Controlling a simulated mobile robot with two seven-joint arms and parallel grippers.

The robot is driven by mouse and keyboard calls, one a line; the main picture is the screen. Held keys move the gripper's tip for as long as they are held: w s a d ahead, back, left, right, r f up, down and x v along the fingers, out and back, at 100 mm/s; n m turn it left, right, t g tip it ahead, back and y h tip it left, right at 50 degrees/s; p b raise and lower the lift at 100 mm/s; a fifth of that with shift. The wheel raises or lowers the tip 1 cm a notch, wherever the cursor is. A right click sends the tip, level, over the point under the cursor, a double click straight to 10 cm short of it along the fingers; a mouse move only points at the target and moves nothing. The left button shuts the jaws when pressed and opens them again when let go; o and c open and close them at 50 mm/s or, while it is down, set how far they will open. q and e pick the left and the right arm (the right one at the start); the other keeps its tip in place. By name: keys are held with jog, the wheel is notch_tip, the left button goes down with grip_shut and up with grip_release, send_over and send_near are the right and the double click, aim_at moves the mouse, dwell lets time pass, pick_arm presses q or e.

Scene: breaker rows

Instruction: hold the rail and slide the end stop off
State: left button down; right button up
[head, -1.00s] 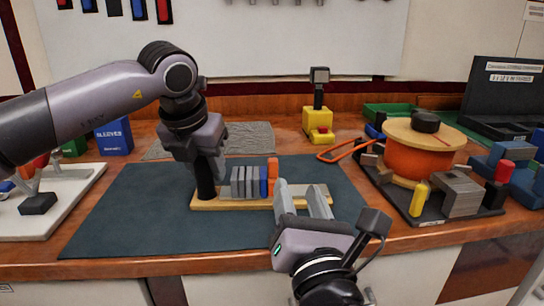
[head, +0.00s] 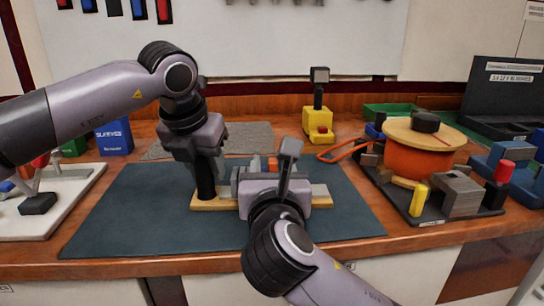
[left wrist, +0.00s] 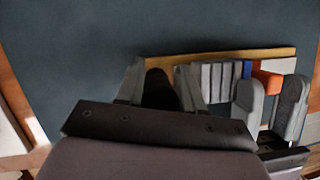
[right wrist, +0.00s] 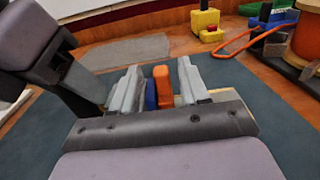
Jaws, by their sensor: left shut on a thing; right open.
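The rail (head: 319,192) is a grey strip on a pale wooden base (head: 214,205) lying on the dark mat. My left gripper (head: 206,172) is shut on the black upright post (head: 205,187) at the rail's left end; the post also shows between its fingers in the left wrist view (left wrist: 158,90). Several grey blocks, a blue block (right wrist: 151,95) and an orange end block (right wrist: 162,86), which looks like the end stop, stand in a row on the rail. My right gripper (right wrist: 158,84) is open, its fingers either side of the orange and blue blocks; contact cannot be told.
The dark mat (head: 130,210) is clear in front and to the left. A tray with an orange spool (head: 415,160) and a yellow cylinder (head: 418,198) stands to the right. A yellow stand (head: 318,122) is behind. A white board (head: 75,195) lies at left.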

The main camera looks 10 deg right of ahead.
aim_at(273, 165)
jog(key=shift+w+d, duration=0.15)
jog(key=shift+w, duration=1.85)
jog(key=shift+d, duration=0.1)
grip_shut()
